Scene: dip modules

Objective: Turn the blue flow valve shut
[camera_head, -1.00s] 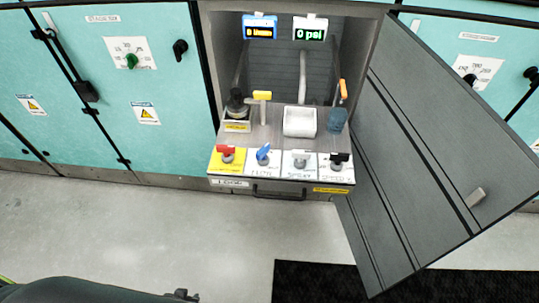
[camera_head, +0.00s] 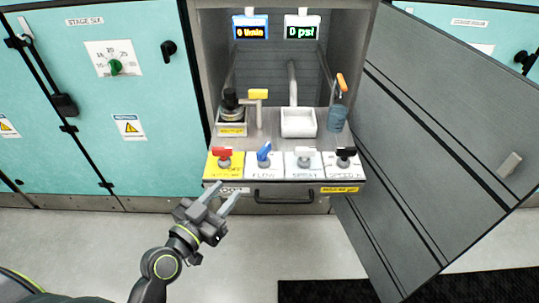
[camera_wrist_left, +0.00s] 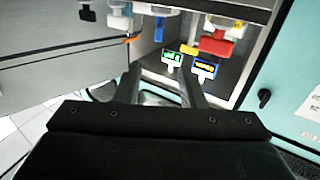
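The blue flow valve (camera_head: 264,152) stands on a white panel marked FLOW, second from the left in the front row. Its blue handle points up and slightly right in the head view. It also shows at the top of the left wrist view (camera_wrist_left: 159,28), partly cut off. My left gripper (camera_head: 227,190) is open and empty, in front of the shelf's front edge, below and left of the blue valve and apart from it. Its two fingers also show in the left wrist view (camera_wrist_left: 160,82). My right gripper is not in view.
A red valve (camera_head: 222,154) is left of the blue one; a white valve (camera_head: 304,154) and a black valve (camera_head: 345,154) are right. A drawer handle (camera_head: 284,197) lies below. The open grey door (camera_head: 440,130) blocks the right. Displays (camera_head: 251,28) show zero.

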